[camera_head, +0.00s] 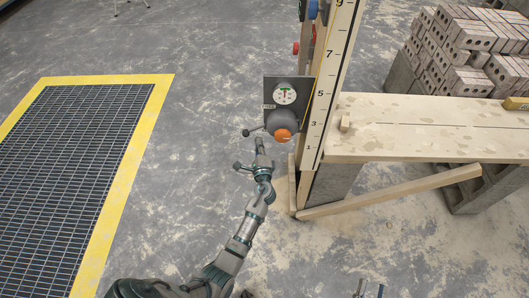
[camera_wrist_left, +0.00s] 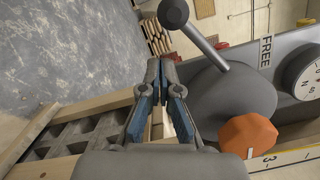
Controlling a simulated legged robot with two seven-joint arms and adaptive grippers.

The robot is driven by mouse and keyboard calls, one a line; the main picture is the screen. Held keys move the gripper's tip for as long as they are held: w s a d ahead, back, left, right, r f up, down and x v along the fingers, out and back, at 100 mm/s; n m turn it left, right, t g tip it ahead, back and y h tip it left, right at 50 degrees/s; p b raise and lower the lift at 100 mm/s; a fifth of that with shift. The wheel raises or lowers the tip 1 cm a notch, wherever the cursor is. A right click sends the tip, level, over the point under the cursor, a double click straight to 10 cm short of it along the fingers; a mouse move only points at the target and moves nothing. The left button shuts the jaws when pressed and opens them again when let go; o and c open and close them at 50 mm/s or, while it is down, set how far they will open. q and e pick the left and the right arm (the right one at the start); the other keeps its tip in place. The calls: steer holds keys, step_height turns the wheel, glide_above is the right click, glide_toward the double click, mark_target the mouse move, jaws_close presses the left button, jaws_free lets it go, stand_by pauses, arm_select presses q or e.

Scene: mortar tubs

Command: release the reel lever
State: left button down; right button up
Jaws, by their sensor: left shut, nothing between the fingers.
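The reel lever (camera_head: 253,131) is a short rod with a dark ball end, pointing left from the grey reel housing (camera_head: 284,120) on the post. In the left wrist view the lever (camera_wrist_left: 205,40) rises up and left from the rounded grey hub (camera_wrist_left: 232,98), near the word FREE. An orange knob (camera_head: 283,136) sits low on the housing. My left gripper (camera_head: 259,143) is shut and empty, just below the lever; its closed fingertips (camera_wrist_left: 161,65) show apart from the lever in the wrist view. My right gripper (camera_head: 369,290) shows only its separated fingertips at the bottom edge.
A numbered post (camera_head: 328,85) stands right of the housing, with a round gauge (camera_head: 284,93) on the housing. A plank bench (camera_head: 430,125) and brick stacks (camera_head: 470,50) are at the right. A yellow-edged floor grate (camera_head: 85,150) lies left. Floor between is clear.

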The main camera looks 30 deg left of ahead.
arm_select(q)
steer(key=shift+s+a+r, duration=0.6)
steer(key=shift+a+r, duration=0.15)
steer(key=shift+a, duration=0.1)
arm_select(e)
steer(key=shift+d+f+g, duration=0.2)
steer(key=shift+f+g, duration=0.45)
steer(key=shift+g, duration=0.05)
arm_select(q)
steer(key=shift+a, duration=0.1)
arm_select(e)
steer(key=shift+w+a, duration=0.1)
steer(key=shift+w, duration=0.05)
